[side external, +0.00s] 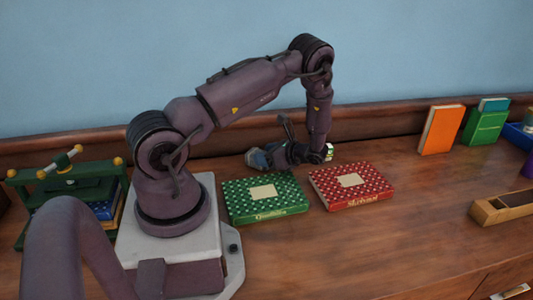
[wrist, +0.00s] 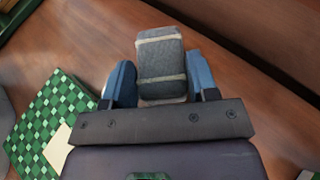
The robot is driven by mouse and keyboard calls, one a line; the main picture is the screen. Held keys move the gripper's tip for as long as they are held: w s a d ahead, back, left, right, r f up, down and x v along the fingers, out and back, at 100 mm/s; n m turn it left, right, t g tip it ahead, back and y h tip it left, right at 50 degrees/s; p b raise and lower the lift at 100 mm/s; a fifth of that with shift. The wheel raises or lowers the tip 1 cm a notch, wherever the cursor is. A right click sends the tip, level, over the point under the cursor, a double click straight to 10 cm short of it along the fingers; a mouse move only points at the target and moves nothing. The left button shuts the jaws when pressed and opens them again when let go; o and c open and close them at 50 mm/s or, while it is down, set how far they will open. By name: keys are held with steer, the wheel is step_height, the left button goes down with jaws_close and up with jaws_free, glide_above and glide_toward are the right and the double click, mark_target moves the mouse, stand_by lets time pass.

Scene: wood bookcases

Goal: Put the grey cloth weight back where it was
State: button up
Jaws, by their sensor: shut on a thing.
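The grey cloth weight (wrist: 162,62) shows in the wrist view as a small grey fabric block with pale bands. It sits between the two blue fingers of my gripper (wrist: 161,78), which are shut on its sides. In the side external view my gripper (side external: 256,158) is low over the desk, behind the green patterned book (side external: 238,207), close to the raised back board. The weight is mostly hidden there by the gripper. I cannot tell whether it touches the desk top.
A red patterned book (side external: 375,180) lies right of the green one. An orange book (side external: 441,129) and a green book (side external: 484,126) stand at the back right. A wooden box (side external: 487,217) lies at right, a green press (side external: 30,187) at left. The desk between red book and box is clear.

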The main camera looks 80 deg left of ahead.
steer(key=shift+f, duration=0.1)
steer(key=o, duration=1.3)
steer(key=shift+d+f, duration=0.1)
